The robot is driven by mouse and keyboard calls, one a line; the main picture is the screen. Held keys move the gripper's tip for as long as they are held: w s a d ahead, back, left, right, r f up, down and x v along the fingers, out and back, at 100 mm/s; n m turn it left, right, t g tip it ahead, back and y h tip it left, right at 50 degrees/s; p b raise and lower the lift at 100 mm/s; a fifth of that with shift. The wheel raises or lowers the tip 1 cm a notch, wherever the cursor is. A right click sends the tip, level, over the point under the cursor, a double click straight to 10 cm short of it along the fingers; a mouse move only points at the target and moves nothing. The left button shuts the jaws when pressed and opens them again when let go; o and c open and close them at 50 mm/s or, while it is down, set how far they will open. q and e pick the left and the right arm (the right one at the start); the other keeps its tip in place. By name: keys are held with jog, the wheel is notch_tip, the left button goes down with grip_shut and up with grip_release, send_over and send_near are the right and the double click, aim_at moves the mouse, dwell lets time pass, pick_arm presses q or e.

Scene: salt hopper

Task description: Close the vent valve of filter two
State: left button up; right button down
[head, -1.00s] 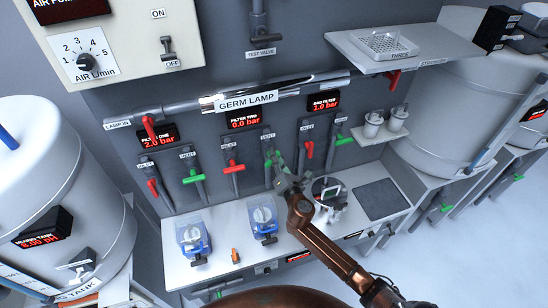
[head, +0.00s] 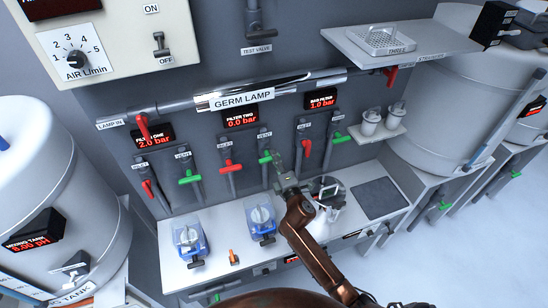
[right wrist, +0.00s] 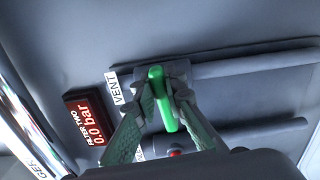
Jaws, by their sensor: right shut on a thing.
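The green vent valve handle of filter two (head: 265,157) is on the panel below the germ lamp, on the pipe labelled VENT. My right gripper (head: 274,163) is at it, with its arm reaching up from below. In the right wrist view the fingers are shut on the green handle (right wrist: 163,98), one on each side. There the handle lies roughly across the grey pipe (right wrist: 245,65). The filter two display (head: 241,118) reads 0.0 bar. My left gripper is not in view.
The red inlet handle of filter two (head: 231,168) is to the left, and the red bag filter handle (head: 306,148) is to the right. Blue pumps (head: 262,222) and a dark square mat (head: 380,198) are on the shelf below. The germ lamp tube (head: 300,87) runs above.

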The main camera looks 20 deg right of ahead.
jog(key=shift+f+m, duration=0.1)
jog(key=shift+m, duration=0.3)
jog(key=c, duration=2)
grip_release()
jog(key=shift+o, duration=0.2)
jog(key=shift+s, duration=0.1)
jog(key=s, duration=1.1)
jog(key=shift+s+d, duration=0.25)
jog(key=shift+s, duration=0.15)
